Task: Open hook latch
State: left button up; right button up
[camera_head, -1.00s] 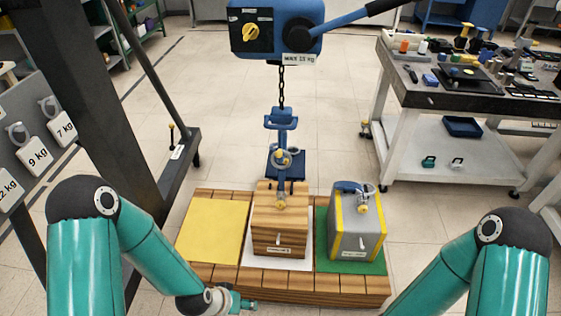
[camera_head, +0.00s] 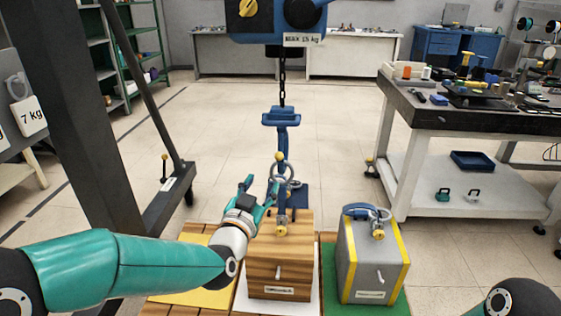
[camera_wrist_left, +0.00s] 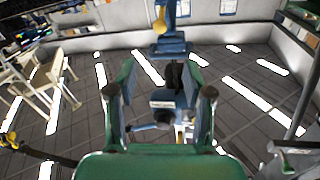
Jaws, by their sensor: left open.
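A blue hook (camera_head: 282,138) hangs on a chain below the blue hoist, with a yellow knob (camera_head: 281,157) at its latch. A metal ring (camera_head: 282,171) and a yellow-ended fitting (camera_head: 281,230) show at the hook, above the wooden box (camera_head: 278,262). My left gripper (camera_head: 260,194) is open and empty, just left of the hook and ring. In the left wrist view, blue hook parts and a yellow knob (camera_wrist_left: 160,22) show beyond the open fingers (camera_wrist_left: 163,95). Whether a finger touches the hook cannot be told. My right gripper is out of view.
A grey box with yellow edges (camera_head: 374,262) and its own ring stands on a green mat to the right. A yellow mat (camera_head: 205,297) lies left, partly behind my arm. A dark hoist post (camera_head: 85,130) stands at left. A tool bench (camera_head: 470,118) is at right.

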aim_at(278, 158)
pick_arm(q)
jog(key=w+d, duration=0.1)
jog(key=w, duration=0.4)
jog(key=w+d, duration=0.1)
jog(key=w, duration=0.4)
jog(key=w+d+p, duration=0.1)
jog(key=w, duration=0.4)
jog(key=shift+f, duration=0.1)
jog(key=shift+c, duration=0.2)
